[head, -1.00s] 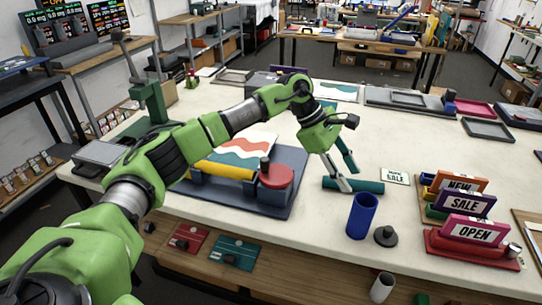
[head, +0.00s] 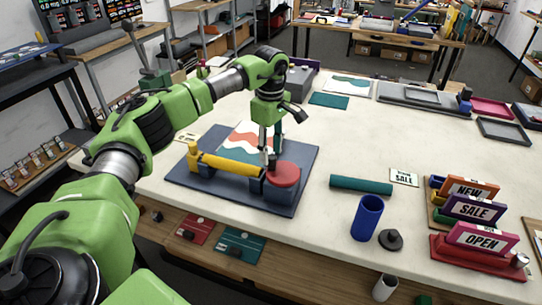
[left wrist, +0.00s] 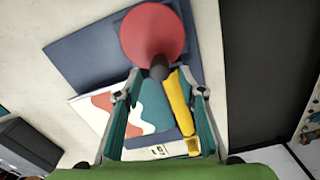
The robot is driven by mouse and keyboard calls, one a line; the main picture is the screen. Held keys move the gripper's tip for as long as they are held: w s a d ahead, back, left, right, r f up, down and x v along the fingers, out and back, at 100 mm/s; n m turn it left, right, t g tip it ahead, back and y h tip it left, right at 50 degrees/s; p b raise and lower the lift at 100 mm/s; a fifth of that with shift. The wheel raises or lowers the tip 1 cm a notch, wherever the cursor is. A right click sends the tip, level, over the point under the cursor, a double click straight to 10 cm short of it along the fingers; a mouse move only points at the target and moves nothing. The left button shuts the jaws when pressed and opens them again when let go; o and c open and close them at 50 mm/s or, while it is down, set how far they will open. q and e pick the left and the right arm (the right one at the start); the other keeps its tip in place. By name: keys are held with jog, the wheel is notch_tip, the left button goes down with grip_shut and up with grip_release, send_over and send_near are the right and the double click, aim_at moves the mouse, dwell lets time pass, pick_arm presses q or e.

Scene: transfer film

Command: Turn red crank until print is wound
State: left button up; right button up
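The red crank (head: 285,175) is a round disc with a dark upright knob (head: 271,160), at the right end of the yellow roller (head: 225,165) on a dark blue base (head: 190,184). A print with wavy red and teal bands (head: 240,134) lies behind the roller. My left gripper (head: 270,149) points down just above the knob. In the left wrist view its fingers (left wrist: 162,84) are spread and empty, with the red crank (left wrist: 150,30) and the knob (left wrist: 159,68) at the tips. I cannot tell whether they touch the knob. My right gripper is not in view.
A teal tube (head: 361,185) lies right of the base, near a blue cup (head: 365,217) and a dark round weight (head: 390,239). Sign blocks (head: 478,240) stand at the right. Grey trays (head: 425,96) lie at the back. The table's middle right is clear.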

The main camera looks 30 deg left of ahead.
aim_at(271, 156)
pick_arm(q)
notch_tip(271, 156, down, 2)
jog(key=shift+f+p, duration=0.25)
jog(key=shift+p, duration=0.05)
jog(key=shift+f, duration=0.7)
jog(key=shift+d, duration=0.1)
grip_shut()
